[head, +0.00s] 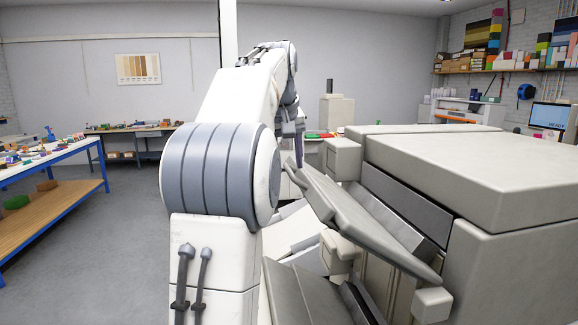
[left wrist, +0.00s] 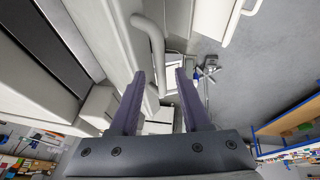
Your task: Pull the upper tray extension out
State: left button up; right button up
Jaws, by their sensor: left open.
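A large grey machine (head: 480,180) stands at the right in the head view, with sloping trays on its near side. The upper tray (head: 365,220) slants down toward the right, and a lower tray (head: 290,295) shows beneath it. I cannot make out where the upper tray's extension begins. My left gripper (head: 298,125) is at the tray's far end, partly hidden by my arm. In the left wrist view my left gripper (left wrist: 160,78) is open, its two dark fingers apart. A pale curved bar (left wrist: 152,45) shows beyond and between the fingertips, beside a long pale panel (left wrist: 100,35); contact is not visible.
A blue-legged workbench (head: 60,165) with small items stands at the left. Another bench (head: 125,135) is along the back wall. Shelves with colourful boxes (head: 485,45) and a monitor (head: 548,115) are at the right. Open floor (head: 120,230) lies left of my arm.

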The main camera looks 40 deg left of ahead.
pick_arm(q)
jog(key=shift+w+f, duration=0.1)
jog(key=shift+f, duration=0.2)
grip_shut()
dwell(1.3)
